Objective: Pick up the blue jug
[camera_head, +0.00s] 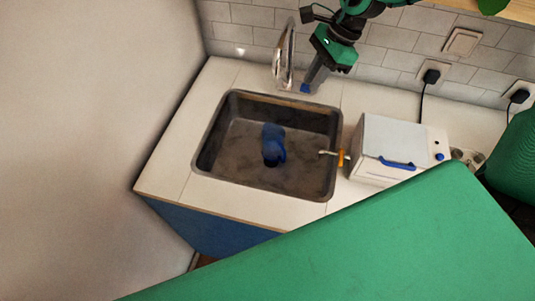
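The blue jug (274,143) is in the sink (197,160), on its floor near the middle. It is small in the view, and I cannot tell for sure whether it stands upright or is tilted. My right gripper (308,84) is above and behind the sink, close to the faucet, pointing down. It is apart from the jug. Its fingers show as one grey shape with a blue tip, so I cannot see whether there is a gap between them. My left gripper is not in view.
A curved metal faucet (284,58) stands behind the sink, just left of my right gripper. A white box-like appliance (392,137) with a blue handle stands right of the sink. A thin item with an orange part (341,158) crosses the sink's right rim. Left counter is clear.

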